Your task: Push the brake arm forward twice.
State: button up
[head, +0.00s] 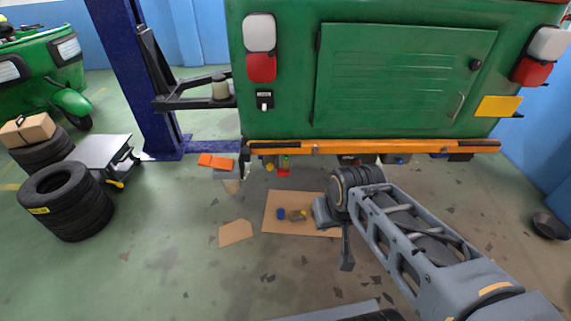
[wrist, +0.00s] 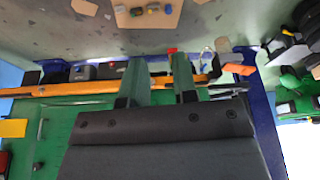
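No part is clearly recognisable as the brake arm. An orange-ended piece (head: 215,161) juts out by the left end of the rickshaw's orange bumper bar (head: 370,146); it may be the brake arm, but I cannot be sure. A similar orange piece (wrist: 238,69) shows in the wrist view, right of my fingers and apart from them. My gripper (wrist: 160,65) has its two fingers apart with nothing between them. In the wrist view they overlap the orange bar, but I cannot tell whether they touch it. In the head view my arm reaches in from the lower right, and its fingers are not clear.
The green rickshaw (head: 400,75) is above the floor. A blue lift post (head: 148,80) stands left of it. Stacked tyres (head: 66,205) and a low cart (head: 100,150) are at left. Cardboard (head: 283,222) with small parts lies below the rickshaw. The lower-left floor is open.

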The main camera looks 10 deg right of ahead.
grip_shut()
dwell(1.3)
